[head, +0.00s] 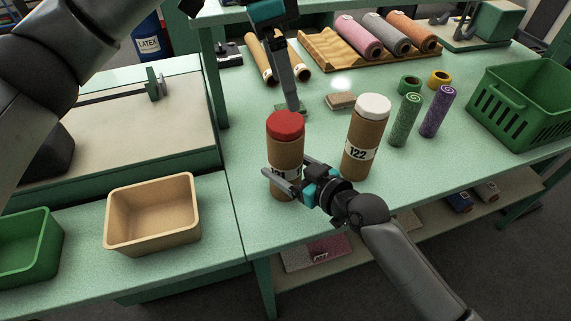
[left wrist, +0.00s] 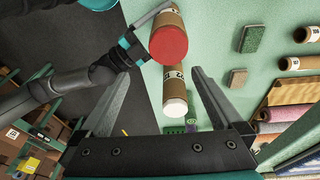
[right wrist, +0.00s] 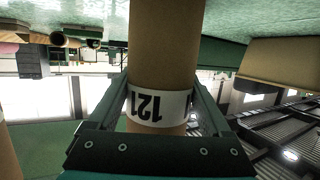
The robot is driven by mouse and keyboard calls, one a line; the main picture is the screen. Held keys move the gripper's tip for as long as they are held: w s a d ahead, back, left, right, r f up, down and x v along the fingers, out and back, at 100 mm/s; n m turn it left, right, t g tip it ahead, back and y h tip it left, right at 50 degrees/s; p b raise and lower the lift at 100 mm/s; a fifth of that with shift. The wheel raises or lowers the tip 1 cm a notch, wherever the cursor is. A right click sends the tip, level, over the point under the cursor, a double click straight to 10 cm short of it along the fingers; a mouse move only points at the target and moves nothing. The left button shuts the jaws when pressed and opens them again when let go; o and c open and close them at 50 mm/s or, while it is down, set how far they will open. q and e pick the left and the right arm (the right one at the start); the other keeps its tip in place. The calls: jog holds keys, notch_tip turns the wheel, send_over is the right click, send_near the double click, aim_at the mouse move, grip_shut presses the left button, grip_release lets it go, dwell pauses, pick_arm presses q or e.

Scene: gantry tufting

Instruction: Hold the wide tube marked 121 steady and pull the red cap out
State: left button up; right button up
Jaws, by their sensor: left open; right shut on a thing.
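The wide brown tube marked 121 (head: 287,153) stands upright on the green table with the red cap (head: 285,124) in its top. My right gripper (head: 291,177) is shut around the tube's lower part. The right wrist view shows the tube (right wrist: 165,50) between its fingers, with the 121 label (right wrist: 158,108) upside down. My left gripper (head: 292,106) is above and behind the cap, pointing down. The left wrist view shows its fingers (left wrist: 161,72) apart and empty, with the red cap (left wrist: 168,44) beyond them. Part of the 121 label is hidden by the right gripper.
Tube 122 (head: 359,150) with a white cap (head: 373,106) stands close on the right. Green (head: 404,120) and purple (head: 438,112) rolls stand beyond it. A tan bin (head: 152,215) is at the left, a green crate (head: 520,105) at the far right. The front right of the table is clear.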

aim_at(285, 120)
pick_arm(q)
jog(key=shift+w+d+r+n+y, duration=0.15)
jog(key=shift+w+r+y, duration=0.15)
jog(key=shift+y, duration=0.35)
jog(key=shift+w+d+r+n+y, duration=0.1)
jog(key=shift+w+r+n+y, duration=0.2)
jog(key=shift+y, duration=0.35)
jog(key=shift+f, duration=0.2)
jog(key=shift+f, duration=4.45)
grip_shut()
jog(key=shift+r, duration=3)
